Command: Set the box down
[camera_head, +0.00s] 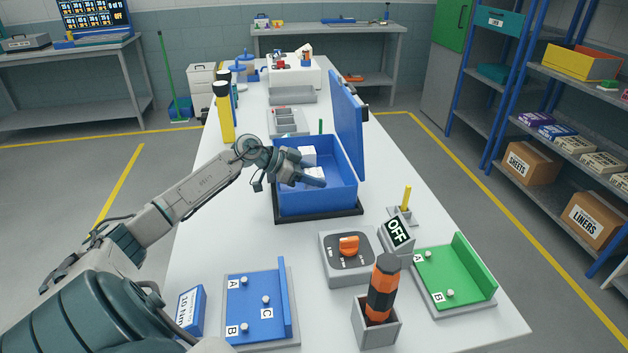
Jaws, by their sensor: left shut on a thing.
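My left gripper (308,175) reaches from the left over the near wall area of an open blue bin (322,202) and is inside its opening. It is shut on a small white box (316,172), partly hidden by the fingers. Whether this box touches the bin floor I cannot tell. A second white box (309,152) shows in the bin just behind the gripper. The bin's blue lid (349,125) stands upright on its right side. My right gripper is not in view.
The table's left-middle is fairly clear.

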